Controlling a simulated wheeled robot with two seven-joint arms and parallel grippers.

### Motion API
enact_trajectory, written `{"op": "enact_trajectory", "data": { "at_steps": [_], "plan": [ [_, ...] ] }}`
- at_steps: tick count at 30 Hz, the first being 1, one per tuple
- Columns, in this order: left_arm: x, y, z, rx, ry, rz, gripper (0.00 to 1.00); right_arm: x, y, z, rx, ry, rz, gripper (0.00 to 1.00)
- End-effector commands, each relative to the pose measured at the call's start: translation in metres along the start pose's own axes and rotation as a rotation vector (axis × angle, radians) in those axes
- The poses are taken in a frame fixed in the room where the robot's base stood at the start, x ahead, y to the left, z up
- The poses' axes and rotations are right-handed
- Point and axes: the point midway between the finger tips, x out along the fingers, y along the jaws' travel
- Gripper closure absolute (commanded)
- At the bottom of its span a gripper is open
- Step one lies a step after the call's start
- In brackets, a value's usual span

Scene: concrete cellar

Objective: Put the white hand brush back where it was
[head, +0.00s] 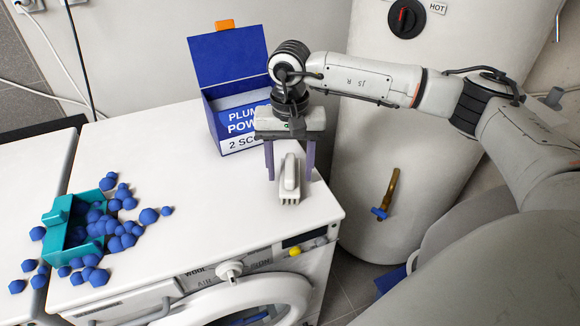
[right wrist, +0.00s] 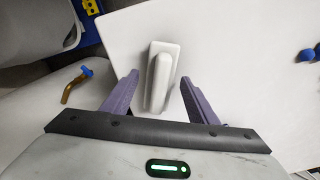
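The white hand brush (head: 290,182) lies on the white washing machine top (head: 200,190), near its right edge. In the right wrist view the brush (right wrist: 161,75) shows between the finger tips. My right gripper (head: 289,172) points down over the brush with its two purple fingers apart, one on each side. In the right wrist view the right gripper (right wrist: 160,92) is open, with a gap between each finger and the brush. I cannot tell how high the fingertips are above the top. My left gripper is not in view.
An open blue powder box (head: 235,125) stands behind the brush. At left, a teal scoop (head: 70,235) lies among several scattered blue balls (head: 148,216). A white boiler (head: 385,150) with a brass tap (head: 388,190) stands right of the machine. The machine's middle top is clear.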

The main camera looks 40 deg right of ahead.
Motion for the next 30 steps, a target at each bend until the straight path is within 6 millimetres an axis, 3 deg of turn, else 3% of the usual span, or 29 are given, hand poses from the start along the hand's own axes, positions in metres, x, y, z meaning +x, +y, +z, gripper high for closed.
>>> {"op": "enact_trajectory", "data": {
  "at_steps": [10,24,30],
  "plan": [
    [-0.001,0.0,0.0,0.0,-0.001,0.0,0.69,-0.012,-0.001,-0.001,0.0,0.002,-0.002,0.47],
    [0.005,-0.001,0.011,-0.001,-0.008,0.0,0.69,-0.105,-0.001,0.0,-0.001,0.002,-0.002,0.47],
    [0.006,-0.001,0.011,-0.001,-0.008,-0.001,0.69,-0.122,-0.001,0.0,-0.001,0.0,-0.001,0.47]
  ]
}}
